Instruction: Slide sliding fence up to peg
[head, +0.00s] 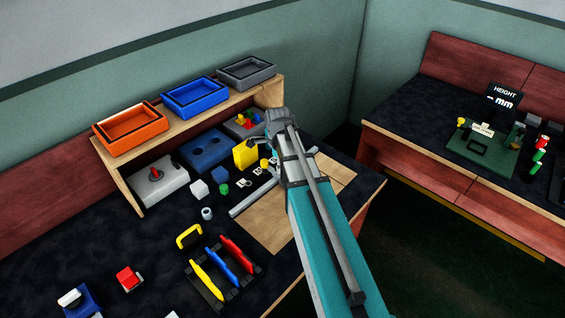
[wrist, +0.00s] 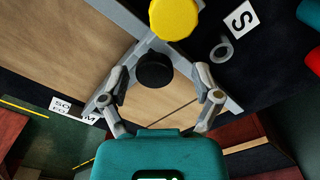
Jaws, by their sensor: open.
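In the wrist view my gripper (wrist: 160,75) is open, with its two fingers spread either side of a black round knob (wrist: 154,72). I cannot tell whether the fingers touch the knob. A grey bar (wrist: 110,86) slants beside the left finger and meets a long grey rail (wrist: 108,16), which runs along the wooden board (wrist: 60,40). The head view shows this grey metal (head: 253,197) at the board's edge. A yellow round-topped piece (wrist: 174,17) stands beyond the rail. I cannot tell which piece is the peg. In the head view my arm hides the gripper and the knob.
White tags (head: 243,184) lie near the rail. Orange (head: 107,137), blue and grey trays sit on the shelf. A second bench (head: 400,125) stands right, across a gap.

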